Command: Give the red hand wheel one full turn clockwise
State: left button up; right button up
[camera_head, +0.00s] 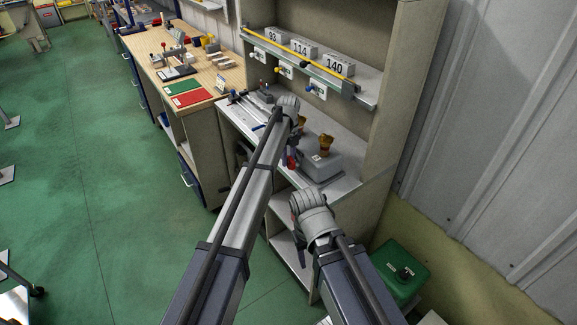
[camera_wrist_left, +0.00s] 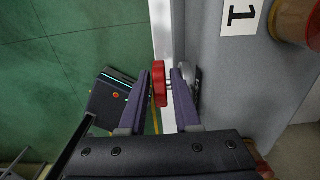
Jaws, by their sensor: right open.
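The red hand wheel (camera_wrist_left: 159,84) shows edge-on in the left wrist view, at the side of a grey box (camera_wrist_left: 225,95) with a label. In the head view the wheel (camera_head: 291,158) is a small red patch at the left of the grey box (camera_head: 321,167). My left gripper (camera_wrist_left: 166,75) has its fingers on either side of the wheel. The left finger overlaps the wheel's edge and the right finger lies very near its other face; whether they press on it is unclear. My right gripper (camera_head: 297,205) is open, lower and nearer, apart from the wheel; its fingers are barely visible.
A rail with small valves (camera_head: 284,70) and numbered blocks (camera_head: 339,68) is above. A wooden bench (camera_head: 205,75) stands behind left. A green bin (camera_head: 400,272) is at lower right.

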pick_arm(q)
jog(key=shift+f, duration=0.2)
grip_shut()
dwell(0.4)
